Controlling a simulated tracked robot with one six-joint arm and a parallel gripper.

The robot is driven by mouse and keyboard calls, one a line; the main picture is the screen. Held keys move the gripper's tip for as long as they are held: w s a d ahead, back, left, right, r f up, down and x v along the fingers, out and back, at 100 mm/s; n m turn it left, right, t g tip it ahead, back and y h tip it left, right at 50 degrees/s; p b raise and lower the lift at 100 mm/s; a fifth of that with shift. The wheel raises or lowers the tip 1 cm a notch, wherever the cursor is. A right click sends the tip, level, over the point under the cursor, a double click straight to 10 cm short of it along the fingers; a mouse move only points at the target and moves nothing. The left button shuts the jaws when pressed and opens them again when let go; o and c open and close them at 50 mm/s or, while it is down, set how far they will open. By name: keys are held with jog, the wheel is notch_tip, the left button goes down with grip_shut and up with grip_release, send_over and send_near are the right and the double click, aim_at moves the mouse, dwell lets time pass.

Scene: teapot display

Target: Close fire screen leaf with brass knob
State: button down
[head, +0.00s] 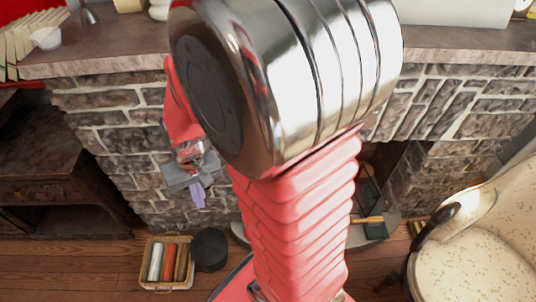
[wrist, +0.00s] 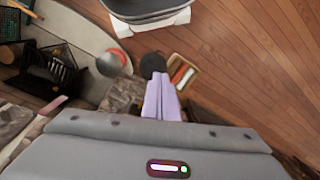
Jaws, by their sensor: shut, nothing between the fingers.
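My gripper (head: 197,195) shows in the head view left of my arm, in front of the stone fireplace wall. Its lavender fingers are together and empty, and they also show in the wrist view (wrist: 161,98). A dark framed panel (head: 368,193), which may be the fire screen leaf, stands at the fireplace opening, right of my arm and apart from my gripper. A dark mesh panel (wrist: 10,22) shows at the upper left of the wrist view. I cannot make out a brass knob. My arm hides much of the fireplace in the head view.
A basket of rolls (head: 168,262) and a round black object (head: 209,249) stand on the wooden floor. A patterned armchair (head: 475,255) stands at the right. A stone mantel (head: 110,62) runs above. A dark wooden cabinet (head: 50,190) is at the left.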

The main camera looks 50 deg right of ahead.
jog(key=w+d+f+m, duration=0.1)
jog(key=d+f+m, duration=0.25)
jog(key=f, duration=0.75)
jog(key=w+d+f+m+h, duration=0.1)
jog(key=d+f+m, duration=0.3)
jog(key=f, duration=0.7)
jog(key=w+d+f+m, duration=0.15)
jog(key=f+m, duration=0.35)
jog(key=f, duration=0.6)
jog(key=s+d+f+m+h, duration=0.7)
jog(key=s+d+f+m, duration=0.6)
jog(key=f, duration=0.4)
jog(key=d+r+m+h, duration=0.7)
jog(key=d+r, duration=0.2)
jog(key=shift+d+r+h, duration=0.2)
jog(key=shift+d+h, duration=0.1)
jog(key=shift+d, duration=0.05)
jog(key=shift+d, duration=0.15)
